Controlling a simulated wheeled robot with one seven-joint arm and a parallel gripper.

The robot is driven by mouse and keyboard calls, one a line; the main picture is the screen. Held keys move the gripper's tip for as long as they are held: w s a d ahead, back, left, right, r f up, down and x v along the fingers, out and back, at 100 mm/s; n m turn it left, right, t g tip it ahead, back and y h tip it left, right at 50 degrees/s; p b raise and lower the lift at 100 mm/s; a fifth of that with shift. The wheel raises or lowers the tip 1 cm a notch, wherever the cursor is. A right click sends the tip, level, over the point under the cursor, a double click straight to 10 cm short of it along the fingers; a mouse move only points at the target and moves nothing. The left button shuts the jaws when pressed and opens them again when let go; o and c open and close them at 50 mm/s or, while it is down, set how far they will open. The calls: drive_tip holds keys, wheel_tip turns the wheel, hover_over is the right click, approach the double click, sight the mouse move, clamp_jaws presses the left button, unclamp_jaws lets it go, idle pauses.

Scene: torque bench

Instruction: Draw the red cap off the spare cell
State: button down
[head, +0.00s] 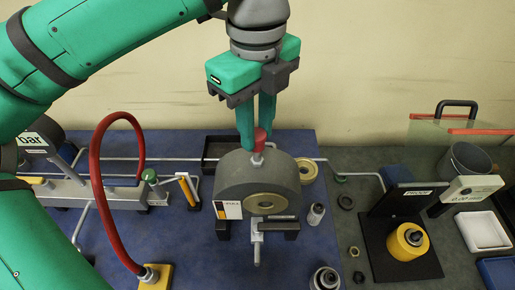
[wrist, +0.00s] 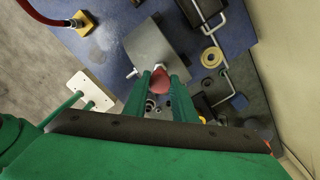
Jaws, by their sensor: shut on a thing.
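The red cap (head: 259,138) is between the fingertips of my gripper (head: 257,142), which is shut on it. It also shows between the fingers in the wrist view (wrist: 160,78). Directly below it, a small silver stem (head: 257,158) stands on top of a grey round-topped block (head: 232,172). The cap looks close above the stem; I cannot tell whether they touch. Which body is the spare cell is not clear. A small silver cylinder (head: 316,213) stands right of the block, and another (head: 325,279) stands nearer the front.
A red hose (head: 95,165) arches at the left over the blue mat (head: 190,260). A tan ring (head: 307,171) lies right of the block. A black stand with a yellow-collared cylinder (head: 408,241) is farther right. A dark tray (head: 222,147) sits behind the block.

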drive_tip(key=shift+r, duration=1.25)
